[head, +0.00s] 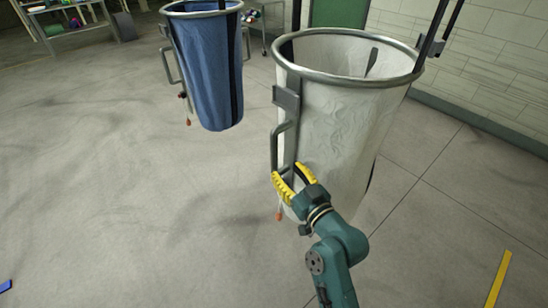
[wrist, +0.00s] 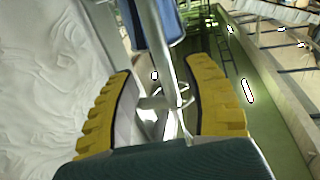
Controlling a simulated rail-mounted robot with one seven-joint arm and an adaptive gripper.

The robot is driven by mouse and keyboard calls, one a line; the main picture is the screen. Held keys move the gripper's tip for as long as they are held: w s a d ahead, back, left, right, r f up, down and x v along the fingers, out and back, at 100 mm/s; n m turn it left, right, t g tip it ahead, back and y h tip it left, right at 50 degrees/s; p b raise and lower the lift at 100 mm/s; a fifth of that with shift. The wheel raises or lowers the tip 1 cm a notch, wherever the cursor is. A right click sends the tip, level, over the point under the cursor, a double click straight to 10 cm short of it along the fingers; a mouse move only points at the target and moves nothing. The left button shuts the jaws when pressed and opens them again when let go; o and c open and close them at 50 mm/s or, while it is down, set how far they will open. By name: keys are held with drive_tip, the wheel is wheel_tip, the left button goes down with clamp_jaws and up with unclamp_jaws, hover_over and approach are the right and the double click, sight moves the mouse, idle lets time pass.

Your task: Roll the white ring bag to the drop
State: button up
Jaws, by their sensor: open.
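The white ring bag (head: 340,110) hangs upright from a round metal ring at the right of centre in the head view. A grey bar handle (head: 275,150) stands out from its left side. My gripper (head: 288,174) is open at the lower end of this handle, with its yellow fingers close to the bag's side. In the wrist view, a metal bar (wrist: 158,55) runs down between the two open fingers (wrist: 160,80), and white bag cloth (wrist: 45,80) fills the left. I cannot tell whether the fingers touch the bar. The drop cannot be made out.
A blue ring bag (head: 208,65) hangs behind, to the left. A brick wall (head: 500,60) stands behind right.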

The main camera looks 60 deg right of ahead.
sight(276, 159)
drive_tip(key=x, duration=0.7)
drive_tip(key=shift+b, duration=0.4)
clamp_jaws()
